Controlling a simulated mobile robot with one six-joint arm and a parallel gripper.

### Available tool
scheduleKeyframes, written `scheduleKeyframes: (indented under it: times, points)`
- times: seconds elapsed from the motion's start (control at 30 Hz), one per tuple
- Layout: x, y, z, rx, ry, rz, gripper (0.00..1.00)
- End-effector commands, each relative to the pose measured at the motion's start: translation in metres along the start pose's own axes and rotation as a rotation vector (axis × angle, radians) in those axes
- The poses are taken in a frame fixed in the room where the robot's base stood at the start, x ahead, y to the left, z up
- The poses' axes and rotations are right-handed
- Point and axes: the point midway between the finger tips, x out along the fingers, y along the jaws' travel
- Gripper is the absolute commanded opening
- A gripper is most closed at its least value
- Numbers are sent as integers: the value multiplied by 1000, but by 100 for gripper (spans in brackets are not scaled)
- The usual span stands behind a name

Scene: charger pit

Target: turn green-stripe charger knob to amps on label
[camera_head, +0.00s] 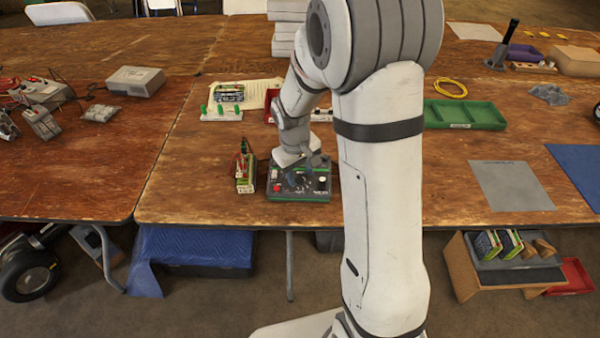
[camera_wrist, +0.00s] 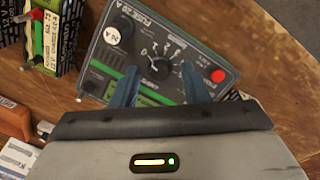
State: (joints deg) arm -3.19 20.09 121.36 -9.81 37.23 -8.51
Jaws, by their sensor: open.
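The green-stripe charger (camera_head: 312,196) is a dark box on the table, beneath my gripper (camera_head: 303,166). In the wrist view its panel (camera_wrist: 205,50) shows tilted, with a green stripe. A black knob (camera_wrist: 163,63) sits mid-panel with white marks around it; its exact pointer direction is too small to tell. A red button (camera_wrist: 218,76) is at the right. My gripper (camera_wrist: 159,70) is open; its two blue fingers appear either side of the knob, apart from it. Whether they are at knob height is unclear.
A green-and-black battery (camera_head: 245,172) with red and green terminals stands close left of the charger. An orange object (camera_wrist: 15,118) shows at the wrist view's left. A green tray (camera_head: 465,116) and yellow cable (camera_head: 450,88) lie farther right. The table's front edge is near.

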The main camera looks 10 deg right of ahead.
Motion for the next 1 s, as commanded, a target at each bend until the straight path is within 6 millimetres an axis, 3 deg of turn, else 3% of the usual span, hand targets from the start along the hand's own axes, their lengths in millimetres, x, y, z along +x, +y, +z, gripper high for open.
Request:
scheduleKeyframes:
  times: [0.27, 0.77, 1.0]
  points:
    - [2, 0, 0, 0, 0, 0, 41]
    - [2, 0, 0, 0, 0, 0, 1]
    - [2, 0, 0, 12, 1, -2, 0]
